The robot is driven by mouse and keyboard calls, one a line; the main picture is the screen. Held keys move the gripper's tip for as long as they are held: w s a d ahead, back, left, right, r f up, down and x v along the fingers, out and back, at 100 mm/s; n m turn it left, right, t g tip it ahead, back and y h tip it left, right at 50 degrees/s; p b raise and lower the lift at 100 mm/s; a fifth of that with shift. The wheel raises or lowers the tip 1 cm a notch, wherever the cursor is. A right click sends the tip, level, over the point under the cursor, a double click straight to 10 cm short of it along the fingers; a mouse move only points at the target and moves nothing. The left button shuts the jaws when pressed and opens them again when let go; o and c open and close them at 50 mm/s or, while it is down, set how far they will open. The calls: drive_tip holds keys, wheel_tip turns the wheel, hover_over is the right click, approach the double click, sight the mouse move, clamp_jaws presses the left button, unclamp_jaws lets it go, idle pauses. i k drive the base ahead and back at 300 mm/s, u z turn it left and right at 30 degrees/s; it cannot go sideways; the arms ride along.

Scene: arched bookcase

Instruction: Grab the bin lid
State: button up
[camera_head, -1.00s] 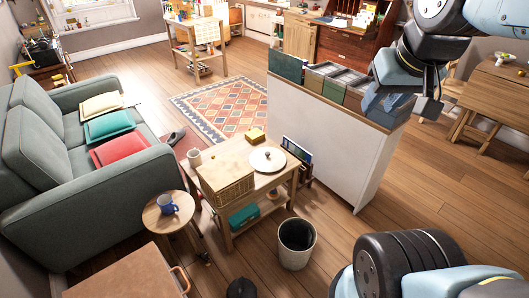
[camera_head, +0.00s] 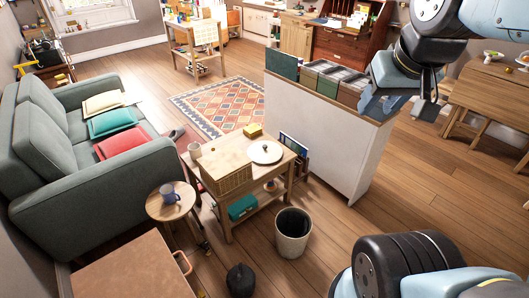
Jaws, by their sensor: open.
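A round white lid (camera_head: 266,151) with a small dark knob lies flat on the right part of a low wooden table (camera_head: 228,158). It looks like the bin lid. The pale, lidless bin (camera_head: 293,236) stands on the floor just in front of the table's right end. My gripper (camera_head: 374,107) hangs at the upper right, in front of the white cabinet's top. It is open and empty, well to the right of the lid and apart from it. Part of its fingers is hard to make out against the boxes.
A wicker basket (camera_head: 226,180), a mug (camera_head: 195,150) and a yellow block (camera_head: 253,130) share the table. The white cabinet (camera_head: 325,140) stands to its right. A round side table (camera_head: 170,204) with a blue mug and a black object (camera_head: 240,280) are nearer.

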sight(263, 152)
drive_tip(key=z, duration=0.1)
drive_tip(key=k, duration=0.2)
drive_tip(key=z, duration=1.55)
drive_tip(key=i, duration=1.25)
drive_tip(key=u, duration=2.35)
drive_tip(key=i, duration=0.45)
drive_tip(key=u, duration=0.2)
